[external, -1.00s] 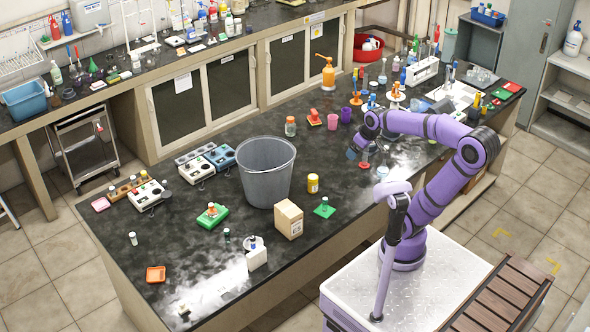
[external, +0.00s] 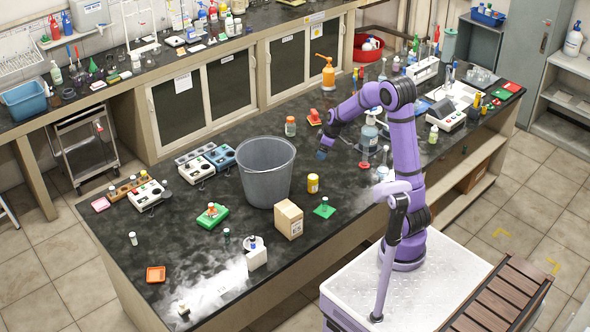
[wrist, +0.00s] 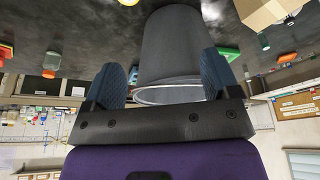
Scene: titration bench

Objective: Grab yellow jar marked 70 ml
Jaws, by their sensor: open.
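A small yellow jar (external: 313,184) stands upright on the black bench in the external view, just right of the grey bucket and behind the cardboard box. Its marking is too small to read. My gripper (external: 322,153) is above the bench, up and slightly right of the jar in the picture, and apart from it. In the wrist view my gripper (wrist: 164,76) has its two blue fingers spread with nothing held between them; the bucket shows beyond. A yellowish bit (wrist: 128,2) at the top edge may be the jar, but I cannot tell.
The tall grey bucket (external: 264,172) stands close left of the jar. A cardboard box (external: 289,219) and a green piece (external: 325,208) are on its near side. An orange-capped jar (external: 290,126) stands farther back. Glassware (external: 370,132) crowds the bench behind my arm.

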